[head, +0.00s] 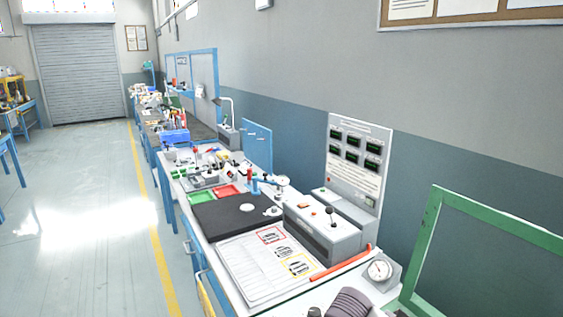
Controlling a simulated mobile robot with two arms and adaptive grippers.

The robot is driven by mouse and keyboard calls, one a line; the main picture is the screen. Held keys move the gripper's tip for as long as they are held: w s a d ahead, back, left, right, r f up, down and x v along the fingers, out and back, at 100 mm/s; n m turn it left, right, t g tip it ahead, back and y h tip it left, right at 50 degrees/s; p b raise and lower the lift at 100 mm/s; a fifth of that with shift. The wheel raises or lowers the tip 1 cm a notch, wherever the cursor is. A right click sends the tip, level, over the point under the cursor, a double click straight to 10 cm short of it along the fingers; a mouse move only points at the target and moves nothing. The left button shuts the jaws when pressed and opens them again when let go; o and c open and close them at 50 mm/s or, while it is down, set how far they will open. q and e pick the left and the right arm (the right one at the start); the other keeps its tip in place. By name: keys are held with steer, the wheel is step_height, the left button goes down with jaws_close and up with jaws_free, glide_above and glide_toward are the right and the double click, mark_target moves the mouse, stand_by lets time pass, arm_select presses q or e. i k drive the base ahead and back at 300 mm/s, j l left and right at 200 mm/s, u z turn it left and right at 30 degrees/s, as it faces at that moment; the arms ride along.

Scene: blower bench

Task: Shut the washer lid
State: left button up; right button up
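A green-framed panel (427,228) stands raised at the right edge, tilted, with a dark see-through or grey middle. It may be the washer lid, but I cannot tell for sure. Its lower part and whatever it is joined to are cut off by the picture's edge. No washer body shows clearly. Neither of my grippers is in view.
A long bench runs along the wall. A grey control box (322,232) with a lever, an orange-red tube (341,264), a round gauge (380,270) and a ribbed dark hose (348,304) lie near the panel. The floor (80,220) at left is clear.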

mark_target(536, 235)
steer(key=k+j, duration=0.25)
steer(key=k, duration=0.2)
steer(key=k+j, duration=0.3)
steer(key=k, duration=0.15)
